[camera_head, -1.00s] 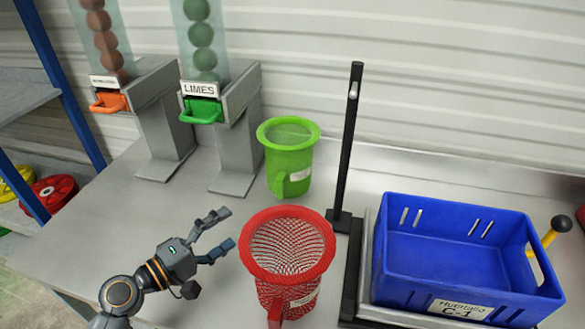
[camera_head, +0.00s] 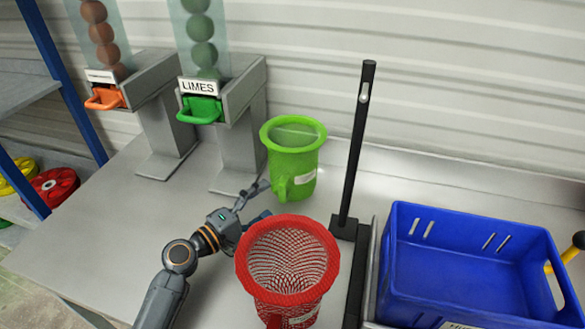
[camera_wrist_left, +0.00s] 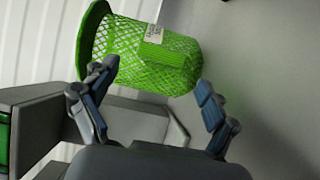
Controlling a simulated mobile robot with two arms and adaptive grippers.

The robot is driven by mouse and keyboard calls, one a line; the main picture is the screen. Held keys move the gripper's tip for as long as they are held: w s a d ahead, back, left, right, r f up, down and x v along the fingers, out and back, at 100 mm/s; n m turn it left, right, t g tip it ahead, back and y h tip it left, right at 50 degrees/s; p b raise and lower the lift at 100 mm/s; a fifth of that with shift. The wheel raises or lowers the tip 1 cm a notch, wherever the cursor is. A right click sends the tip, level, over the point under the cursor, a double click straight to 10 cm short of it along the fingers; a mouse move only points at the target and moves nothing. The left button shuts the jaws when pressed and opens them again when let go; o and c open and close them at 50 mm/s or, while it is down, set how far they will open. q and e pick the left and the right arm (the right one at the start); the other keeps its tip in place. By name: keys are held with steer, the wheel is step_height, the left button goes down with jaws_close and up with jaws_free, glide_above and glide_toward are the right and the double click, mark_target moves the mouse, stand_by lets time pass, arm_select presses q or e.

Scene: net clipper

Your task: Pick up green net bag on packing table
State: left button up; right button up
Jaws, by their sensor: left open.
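The green net bag (camera_head: 293,160) stands upright on the packing table (camera_head: 110,228), with a flared rim, a small handle on its front and a white label. In the left wrist view the green net bag (camera_wrist_left: 150,50) shows its mesh side just beyond the fingertips. My left gripper (camera_head: 262,202) is open and empty, in front of the bag and behind the red net bag. Its two fingers also show apart in the left wrist view (camera_wrist_left: 155,88), with the bag ahead of and partly between them. I cannot tell if a finger touches it. My right gripper is out of view.
The red net bag (camera_head: 288,262) stands close to my left gripper. The lime dispenser (camera_head: 238,130) is behind left, an orange-handled dispenser (camera_head: 160,115) farther left. A black post (camera_head: 357,145) and blue crate (camera_head: 470,265) stand right. The table's left part is bare.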

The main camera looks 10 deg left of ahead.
mark_target(279, 192)
arm_select(q)
steer(key=p+x, duration=0.1)
steer(key=x, duration=0.3)
steer(key=shift+r, duration=0.15)
steer(key=shift+w+d, duration=0.2)
steer(key=shift+s, duration=0.1)
steer(key=shift+c, duration=0.6)
steer(key=c, duration=0.9)
